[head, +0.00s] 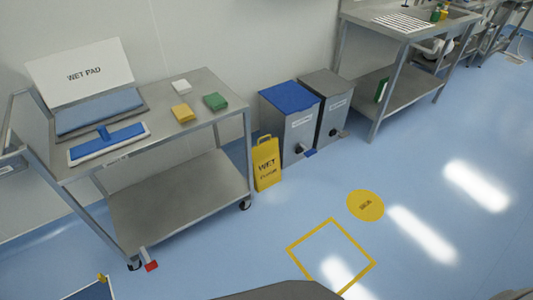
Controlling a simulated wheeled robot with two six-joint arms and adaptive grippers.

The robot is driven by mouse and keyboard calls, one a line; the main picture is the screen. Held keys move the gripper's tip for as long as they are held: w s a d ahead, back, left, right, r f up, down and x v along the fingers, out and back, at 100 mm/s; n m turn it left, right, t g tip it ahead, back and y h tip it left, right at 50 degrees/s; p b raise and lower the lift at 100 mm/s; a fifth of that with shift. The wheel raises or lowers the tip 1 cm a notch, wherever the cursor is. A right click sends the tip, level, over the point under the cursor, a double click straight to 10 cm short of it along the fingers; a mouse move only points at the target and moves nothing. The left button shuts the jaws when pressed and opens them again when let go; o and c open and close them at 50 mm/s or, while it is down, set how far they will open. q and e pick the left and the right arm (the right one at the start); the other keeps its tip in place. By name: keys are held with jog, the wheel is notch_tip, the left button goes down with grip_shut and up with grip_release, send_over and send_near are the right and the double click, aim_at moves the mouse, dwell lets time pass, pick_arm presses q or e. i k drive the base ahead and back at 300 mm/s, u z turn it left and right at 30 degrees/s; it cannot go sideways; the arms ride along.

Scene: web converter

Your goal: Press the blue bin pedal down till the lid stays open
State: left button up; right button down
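The bin with the blue lid (290,97) stands on the floor against the wall, to the right of the steel cart. Its body (300,132) is grey metal with a small white label. The blue lid looks shut, lying over the top. A small blue pedal (310,153) sticks out low at the front of this bin, close to the floor. Nothing is seen touching the pedal. Neither of my grippers shows in the head view.
A grey-lidded bin (327,82) stands just right of the blue one. A yellow wet-floor sign (266,163) stands close at its left. A steel cart (185,198) is at left, a steel table (403,92) at right. The floor in front is open, with yellow markings (365,205).

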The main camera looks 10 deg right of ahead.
aim_at(309, 152)
jog(key=u, duration=0.15)
jog(key=k, duration=0.15)
jog(key=z, duration=0.65)
jog(key=i, duration=0.8)
jog(key=z, duration=1)
jog(key=i, duration=2.1)
jog(key=u, duration=1.5)
jog(key=i, duration=0.7)
jog(key=u, duration=0.75)
